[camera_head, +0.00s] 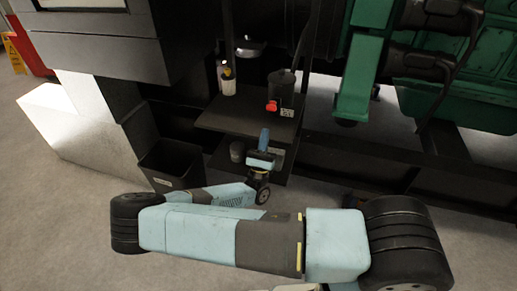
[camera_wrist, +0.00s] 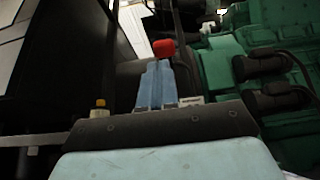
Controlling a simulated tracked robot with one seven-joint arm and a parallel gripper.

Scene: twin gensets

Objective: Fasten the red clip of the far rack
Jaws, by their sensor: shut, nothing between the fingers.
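The red clip (camera_head: 271,105) is a small red piece at the front of a dark container on the upper shelf of a black rack (camera_head: 222,121). It also shows in the wrist view (camera_wrist: 164,47), just beyond my fingertips. My gripper (camera_head: 264,132) has its blue fingers together and pointing up, in front of the upper shelf's edge. In the wrist view my gripper (camera_wrist: 160,66) is shut with its tips just below the red clip in the picture. Whether they touch it I cannot tell. Whether the clip is fastened is not clear.
A bottle with a yellowish top (camera_head: 228,79) stands on the upper shelf, left of the dark container (camera_head: 284,88). A grey cup (camera_head: 237,151) is on the lower shelf. A black bin (camera_head: 172,165) stands left of the rack. Green machinery (camera_head: 360,75) is to the right.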

